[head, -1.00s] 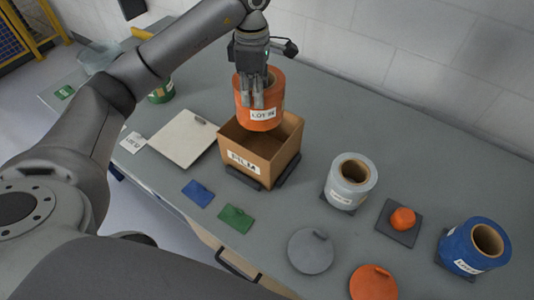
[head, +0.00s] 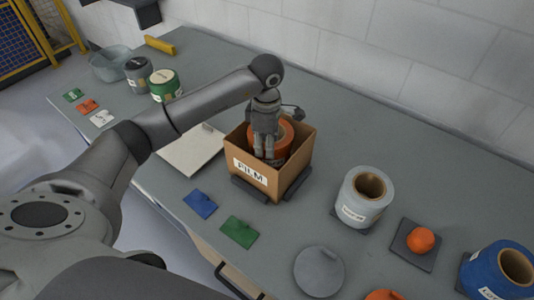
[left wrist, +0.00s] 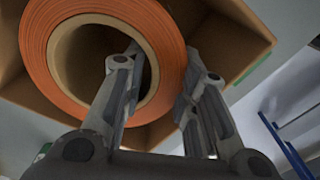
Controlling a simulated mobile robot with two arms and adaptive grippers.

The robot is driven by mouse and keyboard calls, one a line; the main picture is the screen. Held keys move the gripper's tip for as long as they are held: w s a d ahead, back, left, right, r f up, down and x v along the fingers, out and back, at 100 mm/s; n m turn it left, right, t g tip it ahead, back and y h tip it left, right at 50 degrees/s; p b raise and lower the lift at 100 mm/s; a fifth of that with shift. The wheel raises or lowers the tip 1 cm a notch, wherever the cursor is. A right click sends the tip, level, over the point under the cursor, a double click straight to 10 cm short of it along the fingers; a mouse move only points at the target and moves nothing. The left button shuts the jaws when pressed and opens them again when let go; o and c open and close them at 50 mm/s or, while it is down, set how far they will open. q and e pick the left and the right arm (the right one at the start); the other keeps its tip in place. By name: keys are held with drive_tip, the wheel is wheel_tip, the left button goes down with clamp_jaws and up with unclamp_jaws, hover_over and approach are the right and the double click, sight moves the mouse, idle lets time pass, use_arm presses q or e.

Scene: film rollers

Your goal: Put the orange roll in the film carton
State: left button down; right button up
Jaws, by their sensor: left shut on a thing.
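The orange roll (head: 284,134) is inside the open brown film carton (head: 297,172), which has a FILM label on its front. In the left wrist view the orange roll (left wrist: 38,55) shows its end and hollow core, with the carton wall (left wrist: 235,35) around it. My left gripper (head: 268,155) reaches down into the carton and is shut on the roll's wall, one finger in the core and one outside. The roll's lower part is hidden, so I cannot tell if it touches the carton floor. My right gripper is not in view.
A grey-white roll (head: 353,210), an orange knob on a dark pad (head: 421,240) and a blue roll (head: 490,275) stand to the right. Blue (head: 200,203) and green (head: 238,232) cards lie in front. A pale board (head: 188,155) lies left of the carton.

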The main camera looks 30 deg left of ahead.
use_arm(q)
drive_tip(key=shift+f+p, duration=0.5)
drive_tip(key=shift+f, duration=1.55)
drive_tip(key=shift+w, duration=0.1)
drive_tip(key=c, duration=1.6)
unclamp_jaws()
drive_tip(key=shift+f, duration=0.25)
drive_tip(key=shift+o, duration=0.8)
drive_tip(key=shift+r, duration=0.1)
drive_tip(key=shift+r, duration=0.1)
